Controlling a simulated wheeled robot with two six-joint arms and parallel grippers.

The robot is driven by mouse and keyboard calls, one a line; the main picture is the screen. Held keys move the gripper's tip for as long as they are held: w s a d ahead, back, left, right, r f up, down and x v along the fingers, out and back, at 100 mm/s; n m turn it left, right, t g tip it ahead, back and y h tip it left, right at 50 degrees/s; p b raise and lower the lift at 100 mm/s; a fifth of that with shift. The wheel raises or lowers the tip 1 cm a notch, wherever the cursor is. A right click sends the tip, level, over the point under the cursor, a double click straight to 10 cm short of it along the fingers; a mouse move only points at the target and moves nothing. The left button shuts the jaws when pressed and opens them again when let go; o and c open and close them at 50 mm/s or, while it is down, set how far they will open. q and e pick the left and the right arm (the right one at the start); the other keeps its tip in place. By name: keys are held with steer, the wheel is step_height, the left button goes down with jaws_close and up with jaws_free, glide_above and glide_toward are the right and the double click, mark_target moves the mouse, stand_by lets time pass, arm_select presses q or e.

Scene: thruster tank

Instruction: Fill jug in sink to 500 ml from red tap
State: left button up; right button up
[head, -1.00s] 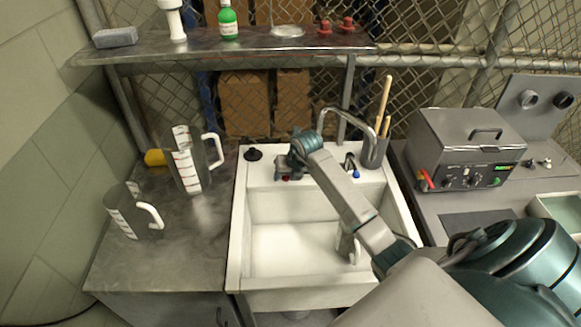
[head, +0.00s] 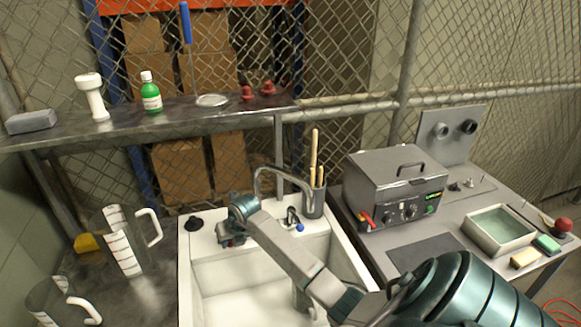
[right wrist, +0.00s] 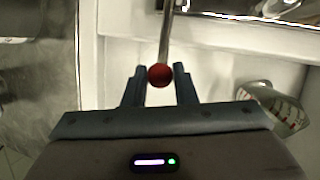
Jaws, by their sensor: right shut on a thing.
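The white sink (head: 345,262) is at the lower middle of the head view. My right gripper (head: 232,240) is at the sink's back left, shut on the red tap's round knob, which shows between the fingertips in the right wrist view (right wrist: 160,75). The metal spout (head: 284,170) arches over the sink, and the blue tap knob (head: 299,227) is to its right. A clear jug (head: 303,302) stands in the sink, mostly hidden behind my right arm. Its red scale shows in the right wrist view (right wrist: 284,108); its water level cannot be told. My left gripper is out of view.
Two more measuring jugs (head: 122,250) (head: 50,305) stand on the counter left of the sink. A black stopper (head: 194,223) and a brush holder (head: 315,204) are on the sink's back ledge. A grey bath unit (head: 395,185) stands to the right.

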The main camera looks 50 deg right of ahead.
stand_by(0.4)
steer(key=shift+w+a+b, duration=0.4)
steer(key=shift+w+a, duration=0.2)
steer(key=shift+a, duration=0.15)
steer(key=shift+o, duration=0.2)
steer(key=shift+w+a+r+b, duration=0.15)
steer(key=shift+w+a+b, duration=0.2)
steer(key=shift+w+a, duration=0.65)
